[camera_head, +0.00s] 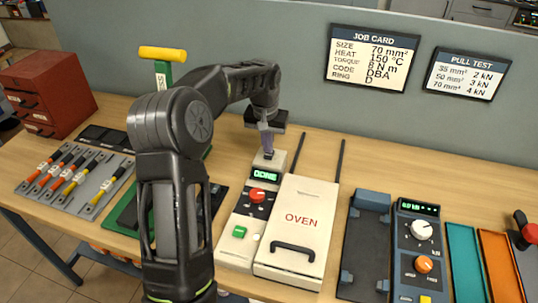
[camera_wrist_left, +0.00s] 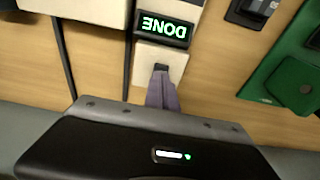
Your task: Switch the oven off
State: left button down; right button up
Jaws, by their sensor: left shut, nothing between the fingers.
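The oven (camera_head: 302,208) is a cream box with a closed lid and dark handle. Its control panel (camera_head: 250,222) on the left carries a red knob (camera_head: 257,195), a green button (camera_head: 239,231) and a lit green display reading DONE (camera_head: 264,175). The display shows upside down in the left wrist view (camera_wrist_left: 163,28). My left gripper (camera_head: 267,150) is shut and empty, pointing down at the panel's far end, above the display. In the left wrist view its fingertips (camera_wrist_left: 160,76) are at a small dark switch (camera_wrist_left: 160,67); contact is unclear. My right gripper is out of view.
Two dark rods rise behind the oven. A blue-grey cradle (camera_head: 365,240) and a dark meter with knobs (camera_head: 420,250) stand to the right. A rack of cables (camera_head: 75,180) and a red drawer cabinet (camera_head: 45,90) are left. My left arm hides part of the green base.

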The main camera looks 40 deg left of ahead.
aim_at(268, 155)
pick_arm(q)
jog(key=shift+f+b, duration=0.5)
jog(key=shift+f, duration=0.35)
dwell(0.3)
jog(key=shift+r+p, duration=2.65)
jog(key=shift+r, duration=0.9)
